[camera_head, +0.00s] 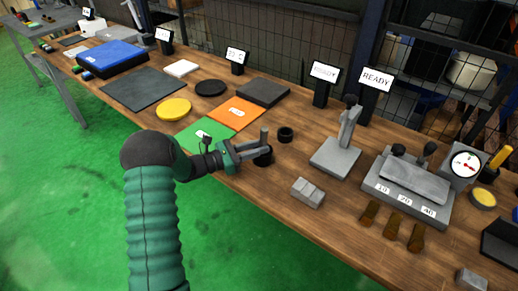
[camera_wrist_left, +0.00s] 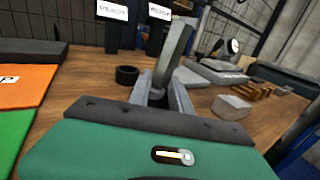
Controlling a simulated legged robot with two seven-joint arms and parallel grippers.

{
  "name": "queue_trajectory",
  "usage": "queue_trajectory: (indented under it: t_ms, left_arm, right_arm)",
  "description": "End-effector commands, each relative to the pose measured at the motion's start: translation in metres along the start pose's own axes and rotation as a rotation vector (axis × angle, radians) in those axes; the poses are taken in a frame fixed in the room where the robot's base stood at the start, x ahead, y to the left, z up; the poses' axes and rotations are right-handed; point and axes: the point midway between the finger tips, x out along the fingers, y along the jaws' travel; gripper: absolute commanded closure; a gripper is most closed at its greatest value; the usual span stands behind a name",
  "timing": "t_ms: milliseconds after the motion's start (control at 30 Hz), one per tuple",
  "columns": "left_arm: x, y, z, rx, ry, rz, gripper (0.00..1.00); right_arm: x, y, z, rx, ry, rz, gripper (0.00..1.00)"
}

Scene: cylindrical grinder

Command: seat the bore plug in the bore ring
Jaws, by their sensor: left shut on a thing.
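The bore plug, a grey rod (camera_head: 264,138), is in my left gripper (camera_head: 262,151), which is shut on it. It stands nearly upright in the head view. In the left wrist view the plug (camera_wrist_left: 176,50) rises between the fingers and looks tilted. A dark round part (camera_head: 264,159) shows at the plug's lower end by the fingertips; I cannot tell whether it belongs to the plug. The black bore ring (camera_head: 285,134) sits on the bench just behind and right of the gripper, apart from it. It also shows in the wrist view (camera_wrist_left: 127,75). My right gripper is not in view.
A green mat (camera_head: 190,137) and an orange mat (camera_head: 236,113) lie left of the ring. A grey stand (camera_head: 337,157) is to its right, and a grey block (camera_head: 308,192) is in front. A gauge fixture (camera_head: 408,187) stands farther right. Bare wood surrounds the ring.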

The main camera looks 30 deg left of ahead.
Motion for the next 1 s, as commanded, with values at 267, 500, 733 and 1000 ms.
queue_trajectory:
  t_ms: [267,500,733,1000]
  left_arm:
    - [0.0031,-0.0075,-0.0054,-0.018,-0.007,-0.034,0.61]
    - [0.0026,-0.0065,-0.0029,-0.012,-0.006,-0.028,0.57]
    - [0.0015,-0.0049,-0.0014,-0.011,-0.011,-0.028,0.57]
    - [0.0002,-0.0045,-0.0002,-0.009,-0.012,-0.027,0.57]
  right_arm:
    - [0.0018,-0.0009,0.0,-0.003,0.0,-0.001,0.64]
    - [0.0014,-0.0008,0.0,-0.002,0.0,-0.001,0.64]
    - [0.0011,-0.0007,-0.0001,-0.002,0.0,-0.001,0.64]
    - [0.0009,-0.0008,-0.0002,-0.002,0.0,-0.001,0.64]
